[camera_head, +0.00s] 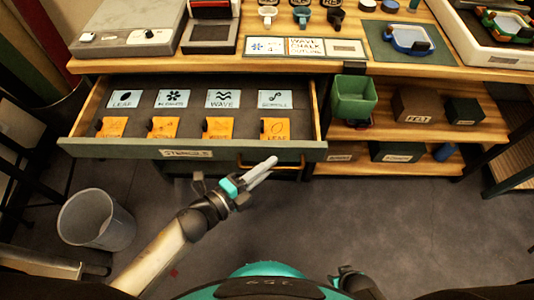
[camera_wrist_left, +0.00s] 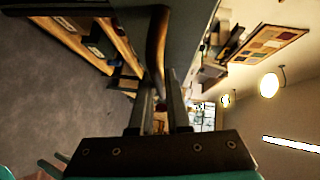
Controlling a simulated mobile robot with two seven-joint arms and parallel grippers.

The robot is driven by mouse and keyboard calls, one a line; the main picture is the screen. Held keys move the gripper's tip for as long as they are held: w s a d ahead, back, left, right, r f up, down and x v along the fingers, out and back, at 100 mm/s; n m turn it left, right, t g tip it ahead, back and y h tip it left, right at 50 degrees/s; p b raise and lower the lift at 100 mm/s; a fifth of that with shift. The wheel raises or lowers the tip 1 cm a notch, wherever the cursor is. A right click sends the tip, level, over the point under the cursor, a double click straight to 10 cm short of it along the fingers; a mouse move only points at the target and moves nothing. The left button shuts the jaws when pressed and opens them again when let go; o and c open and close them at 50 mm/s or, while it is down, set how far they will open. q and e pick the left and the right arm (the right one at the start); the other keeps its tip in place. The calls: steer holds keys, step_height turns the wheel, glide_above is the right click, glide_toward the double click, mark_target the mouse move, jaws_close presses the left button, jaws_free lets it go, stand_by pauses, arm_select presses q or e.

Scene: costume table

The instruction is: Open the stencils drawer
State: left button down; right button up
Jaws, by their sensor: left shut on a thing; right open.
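The stencils drawer (camera_head: 230,151) is pulled well out from the table, with a "STENCILS" label (camera_head: 187,154) on its green front. Inside lie a row of light blue cards (camera_head: 222,98) and a row of orange stencils (camera_head: 218,127). My left gripper (camera_head: 262,170) is at the right part of the drawer front, shut on the drawer handle (camera_head: 247,164). In the left wrist view the brown handle (camera_wrist_left: 157,45) runs between the two fingers. My right gripper (camera_head: 347,274) is low at the bottom edge, open and away from the drawer, partly hidden by my body.
A grey bin (camera_head: 95,220) stands on the floor at left. Right of the drawer, shelves hold a green container (camera_head: 353,98), a brown box (camera_head: 416,104) and dark boxes. The tabletop (camera_head: 390,70) carries cards and devices. Floor in front of the drawer is clear.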

arm_select(q)
steer(key=shift+s, duration=1)
arm_select(e)
steer(key=shift+s+d, duration=0.15)
steer(key=shift+s, duration=0.55)
arm_select(q)
steer(key=c, duration=0.9)
jaws_free()
steer(key=shift+a, duration=0.1)
steer(key=p+v, duration=0.2)
steer(key=v, duration=1.3)
steer(key=shift+s+p, duration=0.15)
steer(key=shift+p, duration=0.2)
arm_select(e)
steer(key=s, duration=0.2)
steer(key=s+d, duration=0.1)
steer(key=shift+s+r, duration=0.3)
steer(key=shift+r, duration=0.05)
